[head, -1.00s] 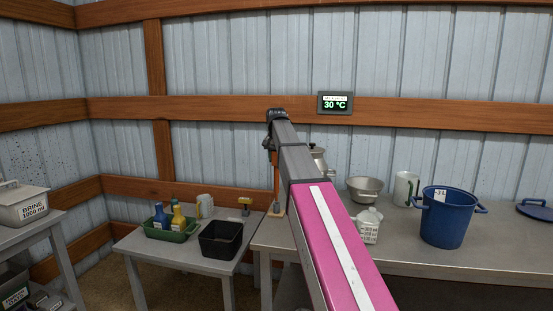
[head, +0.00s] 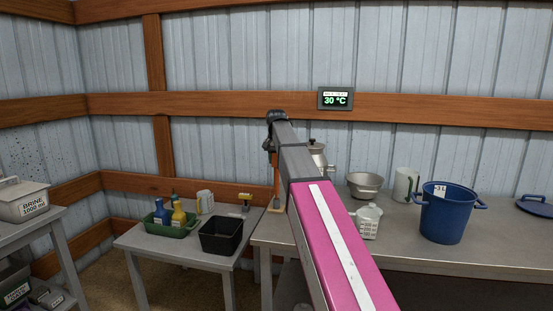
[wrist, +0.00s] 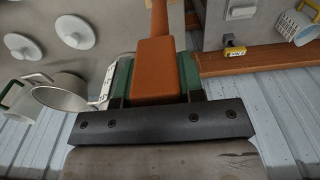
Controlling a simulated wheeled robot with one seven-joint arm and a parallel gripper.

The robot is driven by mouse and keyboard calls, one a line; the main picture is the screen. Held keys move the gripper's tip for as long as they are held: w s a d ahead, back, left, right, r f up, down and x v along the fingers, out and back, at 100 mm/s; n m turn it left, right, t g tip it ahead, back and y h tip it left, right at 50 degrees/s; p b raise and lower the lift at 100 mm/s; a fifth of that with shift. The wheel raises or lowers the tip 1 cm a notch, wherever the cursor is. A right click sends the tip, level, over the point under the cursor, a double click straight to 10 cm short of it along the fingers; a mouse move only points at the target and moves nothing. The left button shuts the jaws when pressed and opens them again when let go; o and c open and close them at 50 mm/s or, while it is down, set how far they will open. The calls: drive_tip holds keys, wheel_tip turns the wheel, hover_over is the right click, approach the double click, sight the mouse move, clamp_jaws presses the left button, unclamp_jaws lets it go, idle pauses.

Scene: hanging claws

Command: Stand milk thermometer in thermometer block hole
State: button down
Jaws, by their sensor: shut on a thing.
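My gripper (wrist: 153,80) is shut on the orange-brown milk thermometer (wrist: 155,68), whose thick body sits between the green fingers in the wrist view. Its narrower part runs away from the gripper to the top edge of that view. In the head view the thermometer (head: 276,178) hangs about upright below the end of my arm. A small tan block, seemingly the thermometer block (head: 275,208), is directly beneath it at the long table's left end. I cannot tell whether the tip is in the hole; the hole is not visible.
The long table (head: 470,258) bears a white measuring jug (head: 368,222), a metal bowl (head: 364,185), a pale mug (head: 404,185) and a blue bucket (head: 446,215). The left table holds a black bin (head: 221,237), a green tray (head: 172,228) with bottles and a small yellow-topped item (head: 245,198).

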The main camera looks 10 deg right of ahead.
drive_tip(key=shift+f, duration=1.15)
drive_tip(key=c, duration=0.7)
unclamp_jaws()
drive_tip(key=shift+o, duration=0.2)
